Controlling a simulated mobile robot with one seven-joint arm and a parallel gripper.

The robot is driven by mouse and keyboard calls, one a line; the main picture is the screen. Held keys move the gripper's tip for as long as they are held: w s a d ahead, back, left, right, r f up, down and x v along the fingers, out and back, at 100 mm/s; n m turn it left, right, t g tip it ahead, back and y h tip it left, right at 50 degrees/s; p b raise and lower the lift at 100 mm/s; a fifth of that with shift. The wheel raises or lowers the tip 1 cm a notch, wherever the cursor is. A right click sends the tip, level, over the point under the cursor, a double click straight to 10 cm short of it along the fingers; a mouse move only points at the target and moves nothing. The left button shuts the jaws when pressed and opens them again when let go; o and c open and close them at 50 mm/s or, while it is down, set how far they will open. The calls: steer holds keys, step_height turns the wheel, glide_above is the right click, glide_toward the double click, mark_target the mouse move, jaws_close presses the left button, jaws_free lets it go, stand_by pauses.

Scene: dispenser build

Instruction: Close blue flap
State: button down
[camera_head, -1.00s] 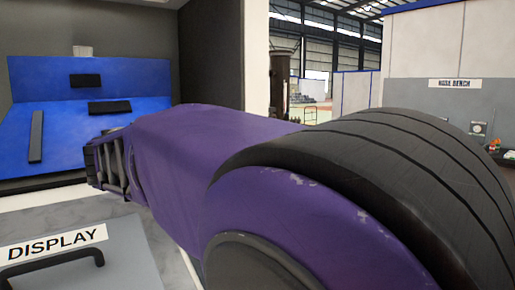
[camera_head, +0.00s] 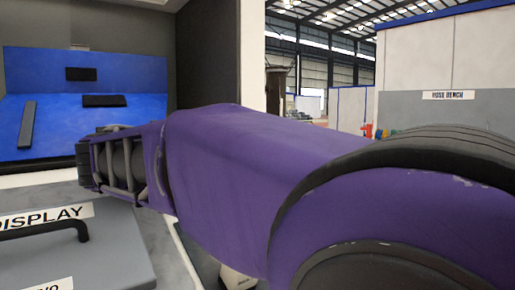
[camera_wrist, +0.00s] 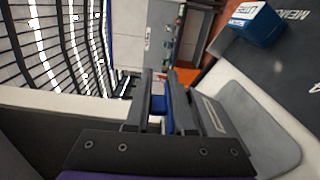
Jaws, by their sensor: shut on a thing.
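My gripper (camera_wrist: 162,102) is seen from behind in the wrist view, its two dark fingers close together with a small blue thing (camera_wrist: 159,105) between them. I cannot tell whether this blue thing is part of the flap. In the head view, my purple arm reaches left and the gripper end (camera_head: 84,165) is beside the lower right of a blue panel (camera_head: 75,118). This sloped blue panel carries dark bars, and an upright blue panel (camera_head: 125,68) stands behind it. The fingertips and their contact are hidden in the head view. Which panel is the flap is unclear.
A grey lid labelled DISPLAY (camera_head: 115,240) with a black handle (camera_head: 50,230) lies at the lower left. A dark side wall (camera_head: 222,55) stands right of the blue panels. The wrist view shows a blue box (camera_wrist: 256,22) at the upper right.

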stand_by(0.3)
steer(key=c, duration=0.8)
jaws_free()
steer(key=shift+f, duration=0.1)
steer(key=shift+c, duration=0.2)
